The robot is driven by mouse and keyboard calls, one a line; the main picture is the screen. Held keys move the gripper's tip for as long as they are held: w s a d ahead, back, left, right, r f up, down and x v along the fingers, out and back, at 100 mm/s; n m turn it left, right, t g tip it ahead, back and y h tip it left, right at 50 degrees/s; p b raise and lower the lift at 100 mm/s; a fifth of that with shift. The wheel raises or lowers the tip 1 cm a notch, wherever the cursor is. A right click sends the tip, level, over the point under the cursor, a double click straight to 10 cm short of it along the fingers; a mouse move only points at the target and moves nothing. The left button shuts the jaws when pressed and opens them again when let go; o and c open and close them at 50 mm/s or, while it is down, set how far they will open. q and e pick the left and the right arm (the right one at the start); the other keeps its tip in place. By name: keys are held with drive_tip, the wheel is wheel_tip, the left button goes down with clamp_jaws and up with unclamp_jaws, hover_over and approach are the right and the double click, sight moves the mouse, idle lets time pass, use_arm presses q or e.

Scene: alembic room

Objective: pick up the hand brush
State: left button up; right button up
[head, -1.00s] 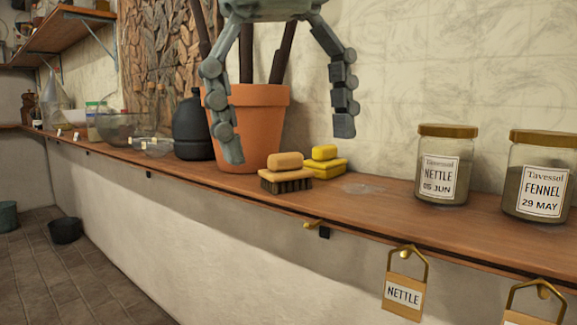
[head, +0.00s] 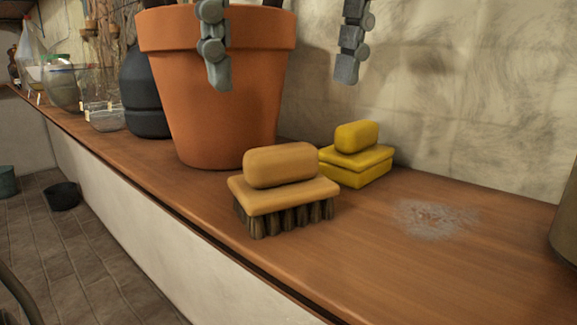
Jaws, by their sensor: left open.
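The hand brush (head: 284,190) has a tan block with a rounded grip and dark bristles. It stands bristles down on the wooden shelf (head: 400,265), near the front edge. My left gripper (head: 280,80) is open and empty, above and beyond the brush in the picture. Its two fingers hang down far apart, one in front of the terracotta pot and one in front of the wall. The top of the gripper is cut off by the frame. My right gripper is not in view.
A yellow brush-shaped block (head: 356,155) sits close behind the brush, to its right. A large terracotta pot (head: 215,100) stands behind left, with a dark bottle (head: 146,95) beyond it. A pale powdery patch (head: 435,217) lies to the right on otherwise clear shelf.

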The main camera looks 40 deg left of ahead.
sight(282, 146)
use_arm(q)
drive_tip(key=shift+w+f, duration=0.1)
drive_tip(key=shift+f, duration=0.1)
drive_tip(key=shift+a+f, duration=0.1)
drive_tip(key=shift+f, duration=0.3)
drive_tip(key=f, duration=0.3)
drive_tip(key=a+f, duration=0.1)
drive_tip(key=f, duration=0.1)
drive_tip(key=shift+f+b, duration=0.2)
drive_tip(key=shift+b, duration=0.2)
drive_tip(key=shift+w+f, duration=0.1)
drive_tip(key=shift+f, duration=0.4)
drive_tip(key=c, duration=1.3)
drive_tip(key=shift+r, duration=0.25)
wheel_tip(282, 146, up, 4)
drive_tip(key=shift+r+p, duration=0.25)
drive_tip(key=shift+p, duration=0.05)
wheel_tip(282, 146, up, 4)
drive_tip(key=shift+r+p, duration=0.1)
drive_tip(key=shift+p, duration=0.25)
drive_tip(key=shift+r, duration=0.45)
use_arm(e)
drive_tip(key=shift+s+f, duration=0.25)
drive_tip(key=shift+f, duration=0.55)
